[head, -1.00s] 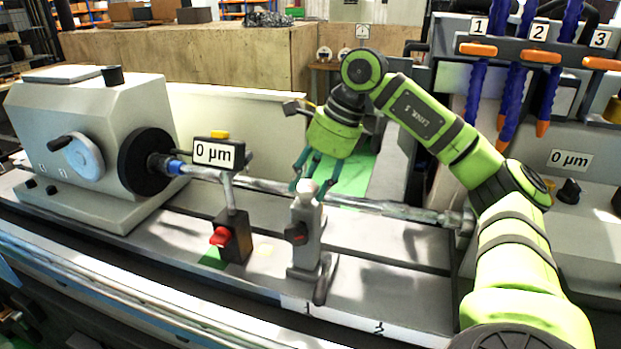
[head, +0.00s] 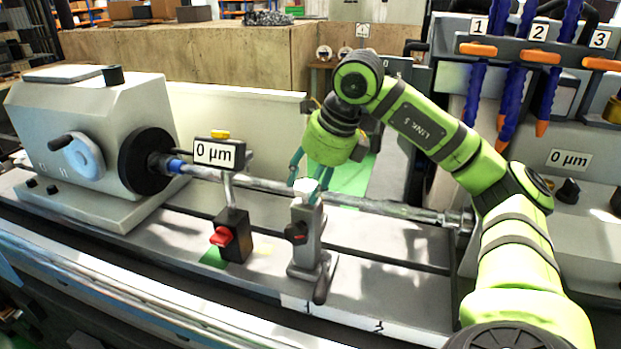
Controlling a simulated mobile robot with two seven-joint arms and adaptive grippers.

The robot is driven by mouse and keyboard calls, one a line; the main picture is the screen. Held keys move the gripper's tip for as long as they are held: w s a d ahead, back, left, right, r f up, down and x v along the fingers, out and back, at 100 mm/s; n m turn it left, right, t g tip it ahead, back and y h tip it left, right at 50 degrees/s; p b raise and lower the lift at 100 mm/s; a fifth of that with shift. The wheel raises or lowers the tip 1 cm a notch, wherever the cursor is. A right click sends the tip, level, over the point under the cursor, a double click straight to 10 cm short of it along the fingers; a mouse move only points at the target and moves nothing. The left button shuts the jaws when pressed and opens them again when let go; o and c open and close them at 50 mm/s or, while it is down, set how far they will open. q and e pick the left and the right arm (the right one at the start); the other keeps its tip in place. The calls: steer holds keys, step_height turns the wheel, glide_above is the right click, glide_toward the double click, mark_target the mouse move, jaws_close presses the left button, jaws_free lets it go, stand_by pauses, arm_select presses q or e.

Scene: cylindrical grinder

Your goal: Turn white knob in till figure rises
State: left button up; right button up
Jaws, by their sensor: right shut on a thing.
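The white knob (head: 304,186) sits on top of the grey steady rest (head: 306,242), which stands on the machine bed around or beside the long bar (head: 262,184); I cannot tell which. My right gripper (head: 309,185) reaches down from behind, with its teal fingers on either side of the knob, shut on it. The fingers partly hide the knob. The gauge display (head: 214,153) left of the steady rest reads 0 µm. My left gripper is not in view.
The gauge stand (head: 233,236) with a red knob (head: 221,236) is close left of the steady rest. The grey workhead (head: 95,130) is at the left. Blue coolant hoses (head: 476,92) hang at the right. A black lever (head: 322,284) projects at the steady rest's front.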

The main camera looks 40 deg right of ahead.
steer(key=shift+w+d+r+m+t, duration=0.15)
steer(key=shift+r+m+t, duration=0.15)
steer(key=shift+m, duration=0.2)
steer(key=o, duration=1.1)
steer(key=shift+c, duration=0.2)
steer(key=shift+o, duration=0.2)
steer(key=shift+f, duration=0.15)
steer(key=a+v, duration=0.1)
steer(key=v, duration=1.1)
steer(key=shift+d, duration=0.3)
steer(key=shift+w, duration=0.15)
